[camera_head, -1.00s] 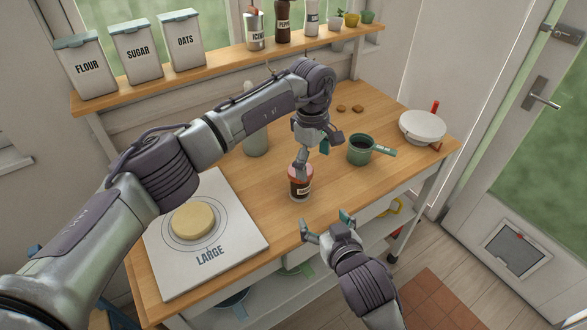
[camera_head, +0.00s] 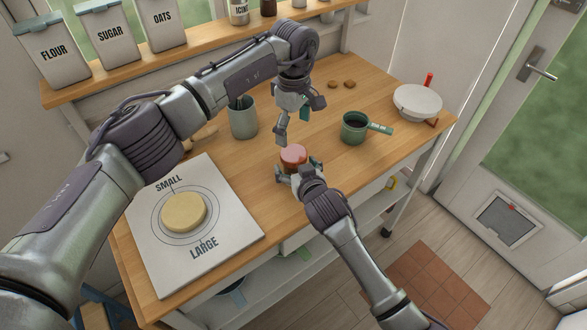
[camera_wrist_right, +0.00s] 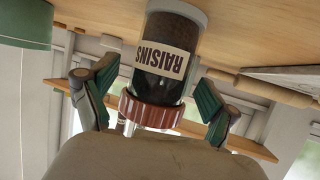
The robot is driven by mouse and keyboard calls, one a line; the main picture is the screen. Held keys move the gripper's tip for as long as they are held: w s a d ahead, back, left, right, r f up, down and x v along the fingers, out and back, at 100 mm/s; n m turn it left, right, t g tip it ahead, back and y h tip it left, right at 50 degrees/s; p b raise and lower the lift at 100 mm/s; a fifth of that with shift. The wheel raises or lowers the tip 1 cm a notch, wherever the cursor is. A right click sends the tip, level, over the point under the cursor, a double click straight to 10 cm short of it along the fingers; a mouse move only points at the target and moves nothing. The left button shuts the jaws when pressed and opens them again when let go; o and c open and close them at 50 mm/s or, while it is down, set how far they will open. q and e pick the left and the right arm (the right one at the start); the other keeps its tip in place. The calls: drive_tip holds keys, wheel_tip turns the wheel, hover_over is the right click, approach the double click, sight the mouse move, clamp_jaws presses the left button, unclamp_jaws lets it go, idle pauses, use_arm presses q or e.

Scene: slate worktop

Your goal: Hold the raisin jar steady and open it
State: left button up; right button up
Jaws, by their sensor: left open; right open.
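The raisin jar (camera_head: 287,167) stands upright on the wooden worktop with its red lid (camera_head: 293,153) on. In the right wrist view the jar (camera_wrist_right: 165,75) appears upside down, with dark contents, a RAISINS label and a ribbed red lid (camera_wrist_right: 150,111). My right gripper (camera_head: 298,171) is at the jar from the front, open. In the wrist view its fingers (camera_wrist_right: 155,90) stand on either side of the jar, with visible gaps. My left gripper (camera_head: 292,124) is open and empty above the lid. My right gripper hides much of the jar's body in the head view.
A green cup with a handle (camera_head: 355,128) stands right of the jar, and a white bowl (camera_head: 417,100) farther right. A grey crock (camera_head: 243,119) stands behind left. A white board (camera_head: 225,225) with a yellow round (camera_head: 184,212) lies at the left. Worktop between jar and cup is clear.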

sight(294, 153)
use_arm(q)
drive_tip(key=shift+s+r, duration=0.1)
drive_tip(key=shift+s, duration=0.1)
use_arm(e)
drive_tip(key=shift+w+a+f, duration=0.15)
drive_tip(key=shift+w, duration=0.3)
use_arm(q)
drive_tip(key=shift+w, duration=0.2)
use_arm(e)
drive_tip(key=shift+w+a+f, duration=0.1)
drive_tip(key=shift+w+f, duration=0.05)
drive_tip(key=shift+w, duration=0.15)
use_arm(q)
drive_tip(key=shift+s, duration=0.15)
use_arm(e)
drive_tip(key=shift+s, duration=0.1)
drive_tip(key=c, duration=0.7)
clamp_jaws()
use_arm(q)
drive_tip(key=m, duration=0.4)
drive_tip(key=shift+m, duration=0.3)
drive_tip(key=m, duration=0.4)
drive_tip(key=shift+f, duration=4.05)
use_arm(e)
drive_tip(key=shift+f, duration=0.1)
